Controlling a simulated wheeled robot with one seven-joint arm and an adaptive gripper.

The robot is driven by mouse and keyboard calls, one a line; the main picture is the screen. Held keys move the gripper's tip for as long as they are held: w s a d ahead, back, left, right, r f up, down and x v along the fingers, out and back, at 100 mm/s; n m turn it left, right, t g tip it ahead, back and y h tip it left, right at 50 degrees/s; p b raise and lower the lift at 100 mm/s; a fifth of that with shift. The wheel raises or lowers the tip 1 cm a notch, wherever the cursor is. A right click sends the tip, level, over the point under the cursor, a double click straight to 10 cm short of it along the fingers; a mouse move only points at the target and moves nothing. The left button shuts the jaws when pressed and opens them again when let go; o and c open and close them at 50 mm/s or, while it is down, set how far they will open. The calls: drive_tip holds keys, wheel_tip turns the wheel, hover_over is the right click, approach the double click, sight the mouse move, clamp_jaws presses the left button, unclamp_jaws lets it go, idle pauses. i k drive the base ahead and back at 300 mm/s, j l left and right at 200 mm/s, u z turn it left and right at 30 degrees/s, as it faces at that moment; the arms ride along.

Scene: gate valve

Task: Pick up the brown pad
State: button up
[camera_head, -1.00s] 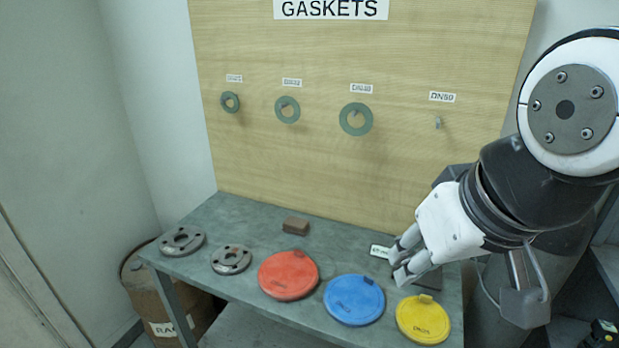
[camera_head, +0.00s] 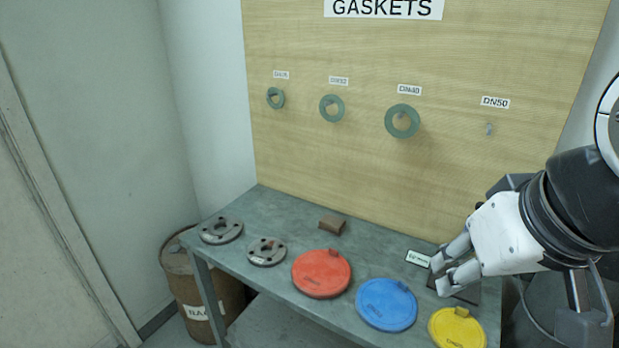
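The brown pad (camera_head: 331,225) is a small brown block lying on the grey-green bench top, near the foot of the wooden board. My gripper (camera_head: 439,277) is over the right part of the bench, right of the pad and well apart from it. Its two fingers point left and down with a small gap between the tips, and nothing shows held between them. A dark flat thing (camera_head: 466,294) lies beneath the fingers, partly hidden by them.
On the bench (camera_head: 275,213) lie two metal flanges (camera_head: 221,230), a red disc (camera_head: 321,273), a blue disc (camera_head: 386,304) and a yellow disc (camera_head: 457,328). A small white label (camera_head: 418,258) lies beside my gripper. Green rings hang on the board (camera_head: 420,170). A rusty barrel (camera_head: 190,290) stands at left.

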sight(334, 226)
drive_tip(key=k+j+z, duration=0.1)
drive_tip(key=j, duration=0.25)
drive_tip(key=k+j+z, duration=0.15)
drive_tip(key=j, duration=0.25)
drive_tip(key=i+j+z, duration=0.25)
drive_tip(key=j, duration=0.35)
drive_tip(key=j+z, duration=0.3)
drive_tip(key=j, duration=0.25)
drive_tip(key=i+j+z, duration=0.35)
drive_tip(key=i+j, duration=0.2)
drive_tip(key=i, duration=0.15)
